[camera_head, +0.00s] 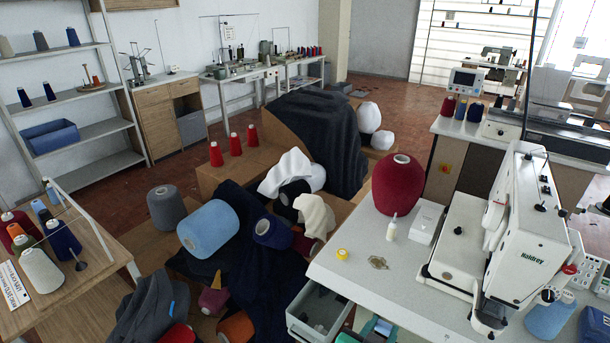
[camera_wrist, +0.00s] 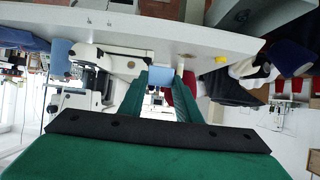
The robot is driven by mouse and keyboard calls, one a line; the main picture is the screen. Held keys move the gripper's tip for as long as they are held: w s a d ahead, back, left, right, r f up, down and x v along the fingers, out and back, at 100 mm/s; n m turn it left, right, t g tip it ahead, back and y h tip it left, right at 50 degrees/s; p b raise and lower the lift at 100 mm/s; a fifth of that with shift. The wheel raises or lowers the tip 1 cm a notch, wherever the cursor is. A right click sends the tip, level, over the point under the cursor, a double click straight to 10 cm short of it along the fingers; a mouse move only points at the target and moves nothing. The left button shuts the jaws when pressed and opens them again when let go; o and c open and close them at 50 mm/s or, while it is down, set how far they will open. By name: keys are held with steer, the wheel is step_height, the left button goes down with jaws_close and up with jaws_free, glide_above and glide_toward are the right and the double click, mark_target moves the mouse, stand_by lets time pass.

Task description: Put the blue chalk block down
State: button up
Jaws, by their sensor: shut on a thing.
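In the wrist view, my gripper (camera_wrist: 165,82) has two green fingers shut on the light blue chalk block (camera_wrist: 167,57), which shows between the fingertips. In the head view, my gripper (camera_head: 366,334) is partly in the picture at the bottom edge, beside the white sewing table's front edge and to the right of the open drawer. A small light blue patch between green parts there seems to be the block (camera_head: 383,327). Most of the gripper is cut off. The block looks held clear of the tabletop.
The white tabletop (camera_head: 385,284) carries a yellow round item (camera_head: 342,254), a small brass-coloured piece (camera_head: 378,262), a white bottle (camera_head: 391,228), a white box (camera_head: 426,222), a red cone (camera_head: 397,185) and a sewing machine (camera_head: 515,225). An open grey drawer (camera_head: 318,312) juts out below. The front tabletop has free room.

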steer(key=w+a+f+n+t+y, duration=0.1)
steer(key=w+a+f+n+y, duration=0.15)
steer(key=a+f, duration=0.65)
steer(key=w+a+f+n+t+y, duration=0.1)
steer(key=a+f+n+y, duration=0.3)
steer(key=a+f, duration=0.55)
step_height(320, 180, down, 12)
steer(key=s, duration=0.2)
steer(key=shift+s+d, duration=0.15)
steer(key=shift+d, duration=0.1)
